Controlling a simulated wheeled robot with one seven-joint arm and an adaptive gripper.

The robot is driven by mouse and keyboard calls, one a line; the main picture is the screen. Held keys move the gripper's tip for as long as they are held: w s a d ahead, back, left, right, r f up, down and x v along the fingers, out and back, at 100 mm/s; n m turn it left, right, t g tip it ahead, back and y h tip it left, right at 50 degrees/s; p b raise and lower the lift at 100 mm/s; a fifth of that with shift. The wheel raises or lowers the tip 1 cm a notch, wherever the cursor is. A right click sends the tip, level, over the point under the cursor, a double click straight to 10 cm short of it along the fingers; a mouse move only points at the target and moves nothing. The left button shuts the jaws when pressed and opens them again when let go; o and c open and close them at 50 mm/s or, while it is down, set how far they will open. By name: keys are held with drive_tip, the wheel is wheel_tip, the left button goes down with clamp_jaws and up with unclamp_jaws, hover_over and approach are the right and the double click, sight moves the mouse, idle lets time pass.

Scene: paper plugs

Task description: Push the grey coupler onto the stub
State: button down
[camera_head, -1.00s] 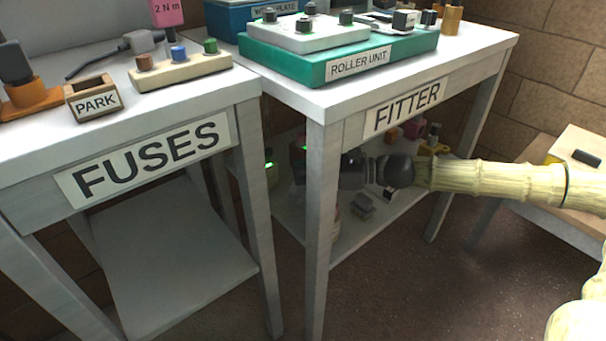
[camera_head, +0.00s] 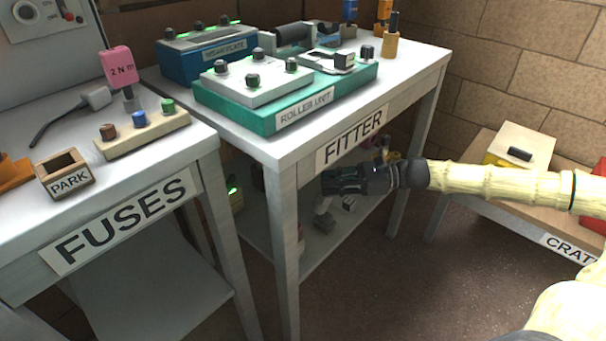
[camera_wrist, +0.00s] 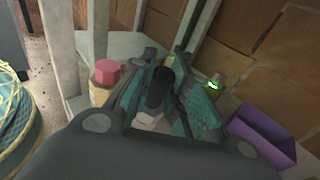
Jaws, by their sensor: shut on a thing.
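I cannot tell for sure whether this is the grey coupler. I cannot make out the stub. A small grey object (camera_head: 325,222) lies on the lower shelf below my gripper.
The fitter table (camera_head: 285,150) carries a teal roller unit (camera_head: 272,118) and a blue box (camera_head: 192,62). The fuses table (camera_head: 190,150) stands to the left. In the wrist view, a pink-topped block (camera_wrist: 106,72), a table leg (camera_wrist: 97,30) and a purple bin (camera_wrist: 262,137) are close to the fingers.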

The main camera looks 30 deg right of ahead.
drive_tip(key=s+d+r+g+h+p, duration=0.1)
drive_tip(key=s+d+r+h+p, duration=0.1)
drive_tip(key=d+p, duration=0.3)
drive_tip(key=shift+s+d+h+p, duration=0.3)
drive_tip(key=shift+h+p, duration=0.2)
drive_tip(key=shift+p, duration=0.35)
drive_tip(key=shift+a+g, duration=0.1)
drive_tip(key=shift+g, duration=0.2)
